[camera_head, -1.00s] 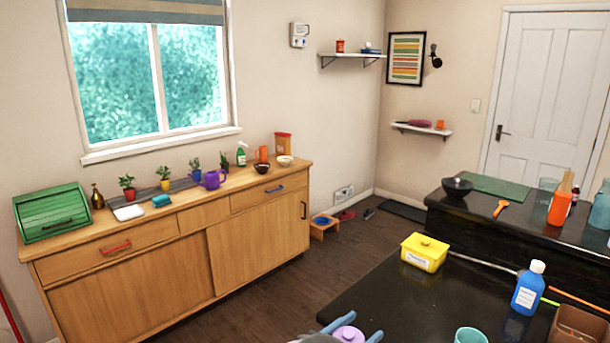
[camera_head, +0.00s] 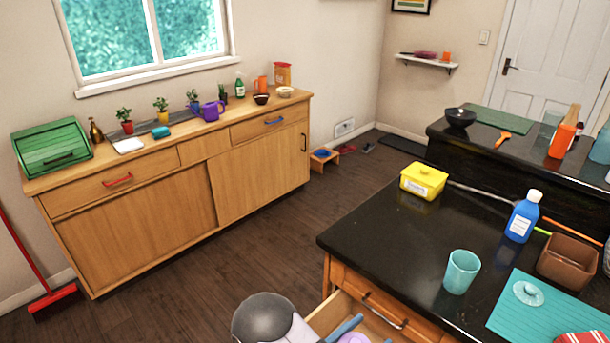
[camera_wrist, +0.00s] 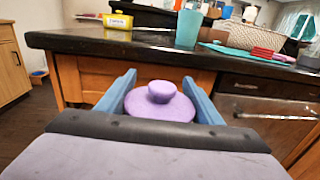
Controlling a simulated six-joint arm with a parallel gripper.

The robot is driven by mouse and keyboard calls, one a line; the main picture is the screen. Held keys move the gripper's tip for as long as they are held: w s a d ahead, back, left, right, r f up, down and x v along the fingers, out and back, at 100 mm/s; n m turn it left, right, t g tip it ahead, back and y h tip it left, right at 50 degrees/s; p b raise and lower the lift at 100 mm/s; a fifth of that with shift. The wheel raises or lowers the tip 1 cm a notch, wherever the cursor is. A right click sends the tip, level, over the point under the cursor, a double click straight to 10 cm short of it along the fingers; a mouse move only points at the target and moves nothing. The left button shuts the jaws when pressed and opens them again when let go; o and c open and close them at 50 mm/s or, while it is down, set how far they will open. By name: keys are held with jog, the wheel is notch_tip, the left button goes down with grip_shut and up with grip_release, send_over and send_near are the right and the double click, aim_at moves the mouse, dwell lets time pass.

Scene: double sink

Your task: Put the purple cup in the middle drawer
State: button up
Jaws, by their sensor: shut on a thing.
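My gripper (camera_wrist: 160,84) is shut on a purple round thing (camera_wrist: 160,106). It has a flat disc top and a knob, like a lid; anything below the disc is hidden. Both blue fingers flank it. In the head view the gripper (camera_head: 362,329) is at the bottom edge, in front of the black counter, with the purple thing (camera_head: 354,339) partly cut off. A light wooden drawer (camera_head: 322,314) stands open there, below a wooden front with a dark handle; the gripper appears above or beside it. I cannot tell whether the purple thing is inside it.
The black counter (camera_head: 400,235) bears a teal cup (camera_head: 461,271), a yellow box (camera_head: 423,181), a blue bottle (camera_head: 523,216) and a teal mat (camera_head: 545,310) with a teal lid-like thing (camera_head: 528,293). A purple watering can (camera_head: 209,111) stands on the far cabinet.

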jog(key=n+t+y, duration=0.1)
jog(key=a+n+t+y, duration=0.1)
jog(key=y, duration=0.1)
jog(key=w+a+r+n+t+y, duration=0.1)
jog(key=n, duration=0.1)
jog(key=shift+t+y, duration=0.3)
jog(key=shift+t, duration=0.1)
jog(key=shift+s+d+f+y, duration=0.4)
jog(key=shift+s+d+f, duration=0.3)
jog(key=shift+d, duration=0.2)
jog(key=shift+d+f, duration=0.1)
jog(key=shift+d, duration=0.2)
